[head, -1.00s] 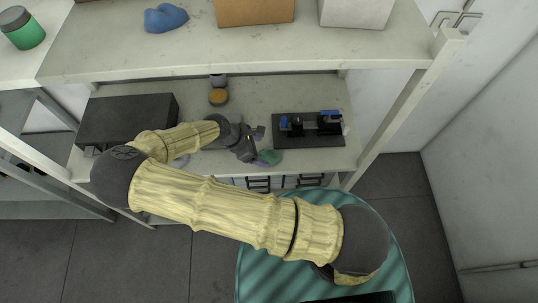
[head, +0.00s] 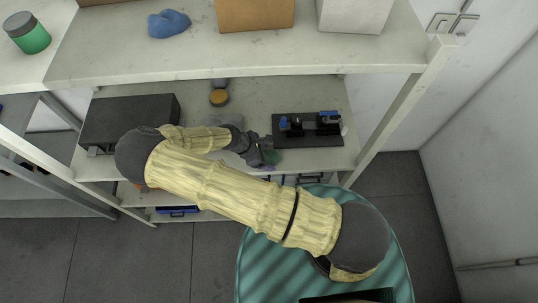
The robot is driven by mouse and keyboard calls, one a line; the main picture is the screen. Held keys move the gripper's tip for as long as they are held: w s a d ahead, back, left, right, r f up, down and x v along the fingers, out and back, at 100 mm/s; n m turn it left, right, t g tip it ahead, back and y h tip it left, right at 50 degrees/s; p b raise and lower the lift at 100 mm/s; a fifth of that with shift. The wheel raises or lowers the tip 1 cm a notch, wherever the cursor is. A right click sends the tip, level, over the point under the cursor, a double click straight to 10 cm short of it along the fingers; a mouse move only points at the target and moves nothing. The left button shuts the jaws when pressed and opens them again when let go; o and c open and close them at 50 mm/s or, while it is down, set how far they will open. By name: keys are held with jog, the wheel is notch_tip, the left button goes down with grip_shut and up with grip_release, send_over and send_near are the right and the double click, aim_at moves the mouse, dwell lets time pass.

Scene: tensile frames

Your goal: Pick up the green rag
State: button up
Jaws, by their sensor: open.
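The green rag (head: 272,157) is a small crumpled cloth on the lower shelf (head: 195,106), near its front edge. My gripper (head: 262,150) is right at the rag, over its left and upper side, and hides part of it. The jaws are open. I cannot tell whether the rag lies between the fingers or whether they touch it.
A black tray (head: 335,140) with blue-tipped devices is close to the right of my gripper. A dark box (head: 128,119) stands at the shelf's left, and an orange-lidded jar (head: 219,97) behind. The upper shelf (head: 245,58) overhangs. A blue rag (head: 168,23) lies on it.

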aim_at(266, 154)
jog(key=shift+c, duration=0.2)
jog(key=c, duration=1)
notch_tip(266, 154, up, 10)
jog(key=shift+r+b, duration=0.1)
jog(key=shift+b, duration=0.9)
